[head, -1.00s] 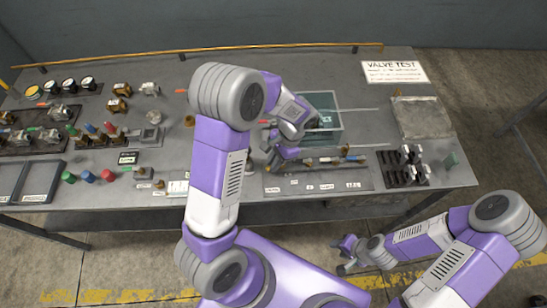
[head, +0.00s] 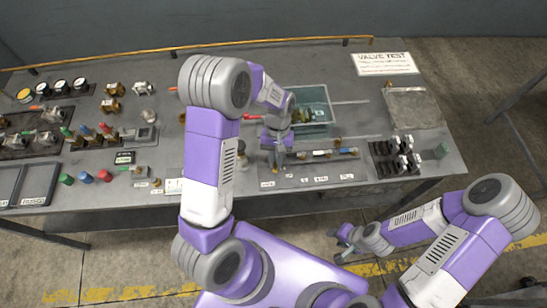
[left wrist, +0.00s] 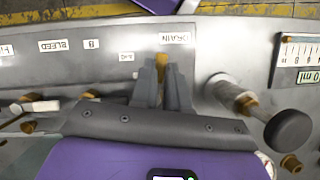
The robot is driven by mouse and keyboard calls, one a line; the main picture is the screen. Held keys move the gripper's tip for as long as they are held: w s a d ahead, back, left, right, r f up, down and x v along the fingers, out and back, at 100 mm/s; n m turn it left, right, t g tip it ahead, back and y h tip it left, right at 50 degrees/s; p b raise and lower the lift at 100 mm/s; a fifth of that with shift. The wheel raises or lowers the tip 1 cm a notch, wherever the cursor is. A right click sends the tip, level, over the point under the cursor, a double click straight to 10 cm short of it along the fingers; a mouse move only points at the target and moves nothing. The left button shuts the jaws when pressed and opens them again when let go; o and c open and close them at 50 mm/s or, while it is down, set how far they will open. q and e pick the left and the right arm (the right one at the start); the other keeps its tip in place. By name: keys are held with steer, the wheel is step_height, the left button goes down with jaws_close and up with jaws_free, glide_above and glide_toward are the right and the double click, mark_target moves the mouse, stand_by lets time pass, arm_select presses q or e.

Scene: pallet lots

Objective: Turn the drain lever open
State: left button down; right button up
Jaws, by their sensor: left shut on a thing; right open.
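The drain lever (left wrist: 161,64) is a small brass-coloured piece between the fingertips of my left gripper (left wrist: 161,82) in the left wrist view, just beside the DRAIN label (left wrist: 174,38). The fingers are shut on it and hide most of it, so its angle is hard to tell. In the head view my left gripper (head: 278,163) points down at the left end of the valve panel (head: 330,174), and the lever is too small to make out. My right gripper (head: 345,242) is open and empty, in front of the bench, away from the panel.
A clear teal bin (head: 312,92) stands behind the panel. A black round knob on a metal stem (left wrist: 290,131) is close to the right of my left gripper. Dark holders (head: 392,160) stand right of the panel. A grey plate (head: 413,108) lies at the right.

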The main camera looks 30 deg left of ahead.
arm_select(q)
steer(key=shift+w+d+n+t+h, duration=0.1)
steer(key=shift+d+n+t+h, duration=0.1)
steer(key=shift+n, duration=0.4)
steer(key=shift+w+d+n+t+h, duration=0.1)
steer(key=shift+n+h, duration=0.1)
steer(key=shift+n, duration=0.4)
steer(key=c, duration=1.1)
jaws_free()
steer(key=p+v, duration=0.1)
steer(key=v, duration=0.6)
steer(key=shift+a+r, duration=0.15)
steer(key=shift+r, duration=0.15)
